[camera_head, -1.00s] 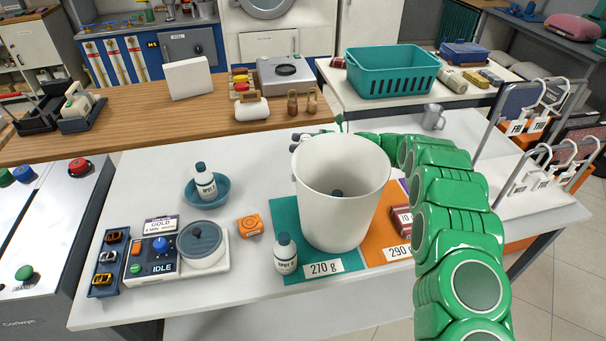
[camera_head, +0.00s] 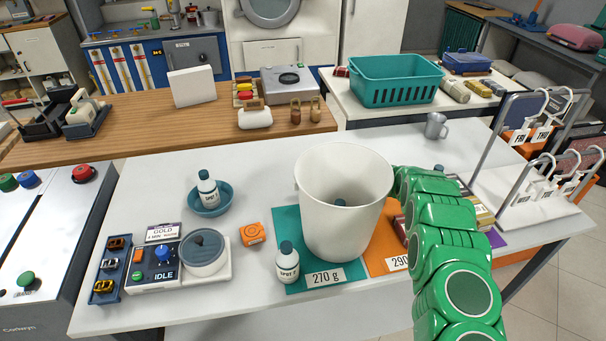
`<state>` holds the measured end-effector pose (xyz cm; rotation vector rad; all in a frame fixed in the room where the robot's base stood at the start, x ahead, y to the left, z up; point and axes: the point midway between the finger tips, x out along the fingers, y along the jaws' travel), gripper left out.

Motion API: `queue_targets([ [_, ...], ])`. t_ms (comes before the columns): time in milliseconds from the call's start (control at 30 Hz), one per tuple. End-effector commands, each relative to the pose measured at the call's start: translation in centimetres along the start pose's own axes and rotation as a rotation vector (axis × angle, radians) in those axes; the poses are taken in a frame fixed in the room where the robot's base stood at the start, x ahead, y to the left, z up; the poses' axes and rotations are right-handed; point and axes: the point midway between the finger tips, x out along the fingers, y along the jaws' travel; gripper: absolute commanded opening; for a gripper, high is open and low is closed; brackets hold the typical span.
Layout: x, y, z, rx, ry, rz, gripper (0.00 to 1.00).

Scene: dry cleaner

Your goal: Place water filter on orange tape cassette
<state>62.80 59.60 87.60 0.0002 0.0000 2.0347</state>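The orange tape cassette (camera_head: 252,234) lies flat on the white table, left of the teal mat (camera_head: 294,223) and right of a small white pot. I cannot pick out a water filter for certain. A large white bucket (camera_head: 345,215) stands over the teal and orange mats, with a dark-capped thing inside it. My green arm comes in from the lower right and passes behind the bucket. My gripper is hidden behind the bucket, so its fingers and anything in them do not show.
A white spot bottle (camera_head: 288,264) stands on the teal mat's front left, near the cassette. Another bottle stands in a blue bowl (camera_head: 211,202). A control unit (camera_head: 155,262) with the pot is at left. Hanger racks (camera_head: 550,180) stand at right. The table's back middle is clear.

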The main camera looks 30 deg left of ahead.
Motion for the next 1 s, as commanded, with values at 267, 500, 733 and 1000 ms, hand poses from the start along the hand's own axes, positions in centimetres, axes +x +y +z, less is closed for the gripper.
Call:
queue_targets([
  [267, 0.01, -0.01, -0.30, 0.000, 0.000, 0.000, 0.15],
  [500, 0.00, -0.02, -0.47, -0.001, 0.000, 0.000, 0.69],
  [733, 0.00, -0.01, -0.49, 0.000, 0.000, 0.000, 0.73],
  [1000, -0.24, -0.02, -0.38, 0.000, 0.000, 0.000, 0.73],
])
